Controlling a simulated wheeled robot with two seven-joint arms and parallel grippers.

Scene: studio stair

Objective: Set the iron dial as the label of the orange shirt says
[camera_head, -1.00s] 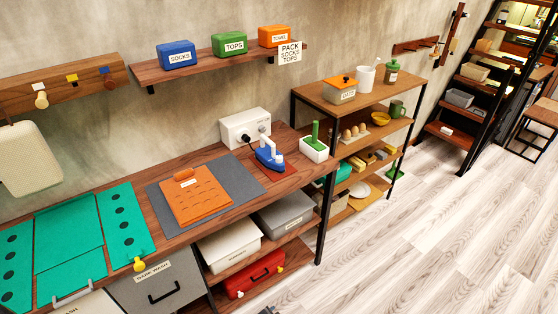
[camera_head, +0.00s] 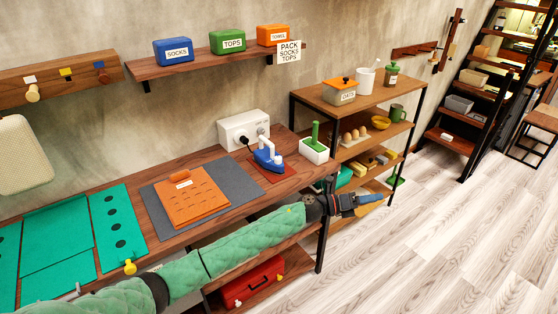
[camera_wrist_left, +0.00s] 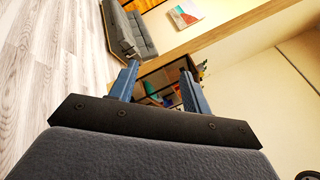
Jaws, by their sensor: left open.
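The blue iron (camera_head: 268,156) stands on a dark red pad on the wooden counter, below a white wall box with a dark plug. Its dial is too small to make out. The folded orange shirt (camera_head: 195,204) lies on a grey mat, with a small white label (camera_head: 184,184) near its top; any writing on it is not legible. My left gripper (camera_head: 369,204) reaches past the counter's front edge, to the right of the iron and apart from it. In the left wrist view its two blue fingers (camera_wrist_left: 156,86) are spread with nothing between them. My right gripper is not in view.
The counter (camera_head: 150,212) also holds a white and green holder (camera_head: 314,146). A shelf unit (camera_head: 357,98) with eggs and jars stands to the right, close to my left gripper. A red case (camera_head: 252,284) is below. The floor at right is clear.

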